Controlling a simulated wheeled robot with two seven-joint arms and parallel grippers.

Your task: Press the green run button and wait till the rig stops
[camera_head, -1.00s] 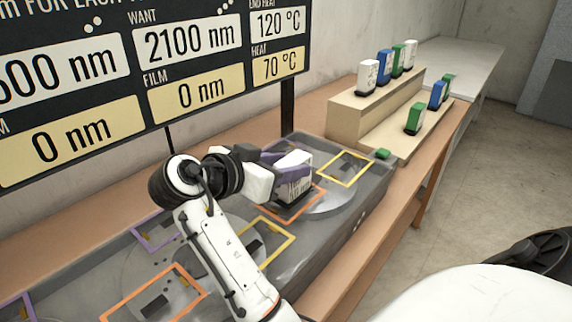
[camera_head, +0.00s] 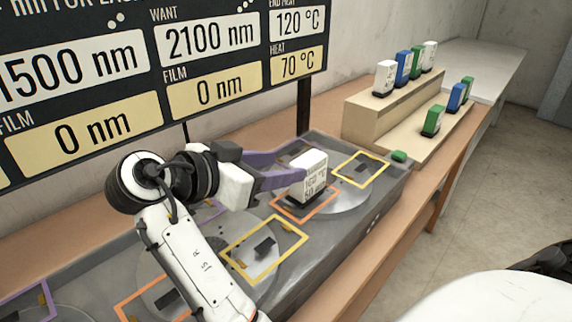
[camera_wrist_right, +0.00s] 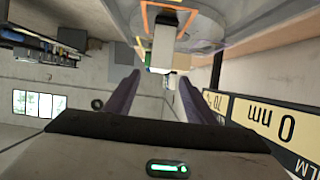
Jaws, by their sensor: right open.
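A small green block that looks like the run button (camera_head: 399,156) sits at the far right corner of the grey rig (camera_head: 385,200), with nothing touching it. My right gripper (camera_head: 296,168), with purple fingers, is open just left of a white block (camera_head: 314,172). The block stands upright in an orange frame on a rig disc. The wrist view shows the open fingers (camera_wrist_right: 159,76) and the white block (camera_wrist_right: 164,45) beyond their tips, apparently clear of them. The gripper is well left of the green button. My left gripper is out of view.
A dark display board (camera_head: 180,75) stands behind the rig, reading film 0 nm and heat 70 °C. A wooden stepped stand (camera_head: 372,122) holds several white, blue and green blocks beyond the button. Other coloured frames on the rig, such as the near yellow one (camera_head: 233,262), hold no block.

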